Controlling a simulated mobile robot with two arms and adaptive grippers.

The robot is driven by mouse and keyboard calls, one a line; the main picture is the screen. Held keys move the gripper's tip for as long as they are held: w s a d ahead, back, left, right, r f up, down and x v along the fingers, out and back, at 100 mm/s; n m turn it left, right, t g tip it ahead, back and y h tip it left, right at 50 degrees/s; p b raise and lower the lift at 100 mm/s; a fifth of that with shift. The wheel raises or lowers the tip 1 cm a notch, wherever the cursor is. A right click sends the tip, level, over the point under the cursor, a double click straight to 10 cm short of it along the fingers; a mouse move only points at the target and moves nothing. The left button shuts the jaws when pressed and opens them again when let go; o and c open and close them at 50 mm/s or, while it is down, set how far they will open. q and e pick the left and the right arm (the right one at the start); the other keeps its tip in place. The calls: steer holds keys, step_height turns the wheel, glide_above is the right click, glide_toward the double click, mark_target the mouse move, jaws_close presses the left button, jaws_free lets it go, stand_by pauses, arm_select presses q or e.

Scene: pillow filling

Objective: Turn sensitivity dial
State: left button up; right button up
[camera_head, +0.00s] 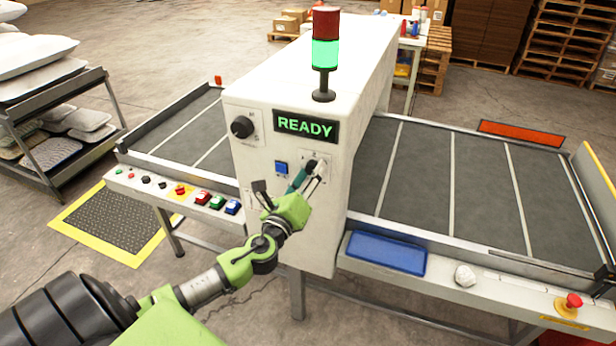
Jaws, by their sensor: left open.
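A white machine cabinet (310,232) stands in the middle with a lit green READY display (306,126). A black round dial (242,127) sits on a plate at the upper left of its front. A second control plate (322,157) below the display is partly hidden by my left gripper (306,176). The labels are too small to read, so I cannot tell which control is the sensitivity dial. My left gripper is open, its fingers at the second plate. A dark knob shape shows at the fingertips; contact is unclear. My right gripper is not in view.
A signal tower (325,55) glows green on top. Conveyors (420,170) run out both sides. A blue tray (385,253) and red emergency button (573,301) are on the right front rail.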

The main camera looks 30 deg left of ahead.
arm_select(q)
steer(key=v, duration=1.2)
